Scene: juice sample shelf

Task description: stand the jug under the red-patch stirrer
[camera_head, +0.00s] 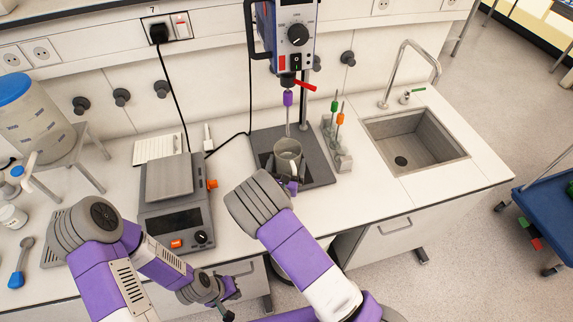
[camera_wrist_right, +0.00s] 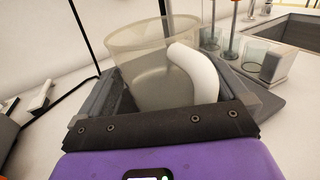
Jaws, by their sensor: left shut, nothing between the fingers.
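The clear grey jug (camera_head: 288,150) is at the stirrer's base plate, below the shaft; in the right wrist view the jug (camera_wrist_right: 150,70) looks upright, its white handle (camera_wrist_right: 192,72) towards me. I cannot tell whether its bottom rests on the plate. The stirrer (camera_head: 290,30) has a blue and white body with a red patch, a red lever and a purple piece on its shaft. The shaft's lower end meets the jug's mouth in the picture. My right gripper (camera_head: 290,184) has its fingers either side of the jug; its grip is unclear. My left gripper (camera_head: 225,292) is shut and empty before the bench.
A balance (camera_head: 175,220) stands left of the stirrer's base plate (camera_head: 318,172). A rack (camera_head: 340,155) with green and orange-topped stirring rods stands close on the right, before the sink (camera_head: 415,140). A blue-lidded container (camera_head: 35,115) is at far left.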

